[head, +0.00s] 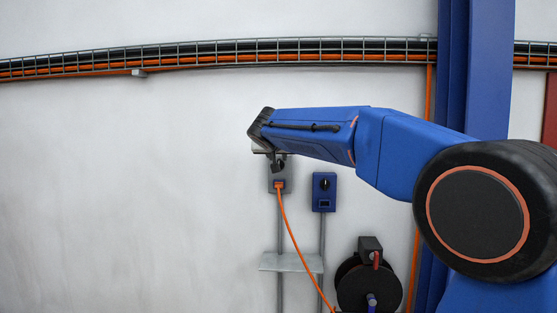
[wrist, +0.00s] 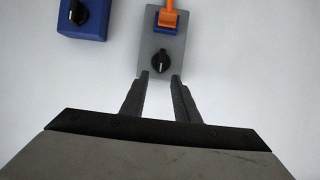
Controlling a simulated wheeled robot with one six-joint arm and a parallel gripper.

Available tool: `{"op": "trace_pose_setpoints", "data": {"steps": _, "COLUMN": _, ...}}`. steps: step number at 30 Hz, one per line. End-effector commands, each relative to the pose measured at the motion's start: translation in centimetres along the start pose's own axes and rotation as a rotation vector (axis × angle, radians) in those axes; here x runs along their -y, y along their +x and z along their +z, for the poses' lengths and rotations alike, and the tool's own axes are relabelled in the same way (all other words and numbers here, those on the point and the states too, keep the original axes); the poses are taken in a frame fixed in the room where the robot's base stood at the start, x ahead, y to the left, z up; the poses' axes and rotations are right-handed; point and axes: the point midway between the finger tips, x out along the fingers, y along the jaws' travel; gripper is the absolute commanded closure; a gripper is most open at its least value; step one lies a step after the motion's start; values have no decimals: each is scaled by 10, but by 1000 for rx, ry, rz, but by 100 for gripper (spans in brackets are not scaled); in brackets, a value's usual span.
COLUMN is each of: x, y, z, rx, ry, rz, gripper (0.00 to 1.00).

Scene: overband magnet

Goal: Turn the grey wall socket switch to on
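The grey wall socket (wrist: 172,58) is on the wall, with its black rotary switch (wrist: 160,63) facing the wrist camera. The switch's grip bar looks roughly in line with the box's long side; I cannot read any on or off marking. An orange plug (wrist: 168,18) sits in the socket's blue outlet. My gripper (wrist: 161,76) is open, with one finger on each side of the switch's line and the tips close to it. I cannot tell whether they touch it. In the head view the grey socket (head: 287,187) is partly covered by my gripper (head: 277,163).
A blue wall socket (head: 324,192) with its own black switch is right beside the grey one in the head view. An orange cable (head: 290,229) hangs from the plug past a small shelf (head: 290,262). A black cable reel (head: 368,285) is lower right. Wall to the left is clear.

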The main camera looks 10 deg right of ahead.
Motion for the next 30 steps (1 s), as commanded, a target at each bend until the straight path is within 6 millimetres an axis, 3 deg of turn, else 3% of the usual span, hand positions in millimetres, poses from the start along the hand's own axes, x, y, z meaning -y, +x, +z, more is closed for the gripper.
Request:
{"op": "trace_pose_setpoints", "data": {"steps": 7, "x": 0, "y": 28, "z": 0, "rx": 0, "ry": 1, "rz": 0, "gripper": 72}}
{"op": "trace_pose_setpoints", "data": {"steps": 19, "x": 0, "y": 34, "z": 0, "rx": 0, "ry": 0, "rz": 0, "gripper": 72}}
{"op": "trace_pose_setpoints", "data": {"steps": 23, "x": 0, "y": 34, "z": 0, "rx": 0, "ry": 0, "rz": 0, "gripper": 100}}
{"op": "trace_pose_setpoints", "data": {"steps": 30, "x": 0, "y": 34, "z": 0, "rx": 0, "ry": -4, "rz": 2, "gripper": 100}}
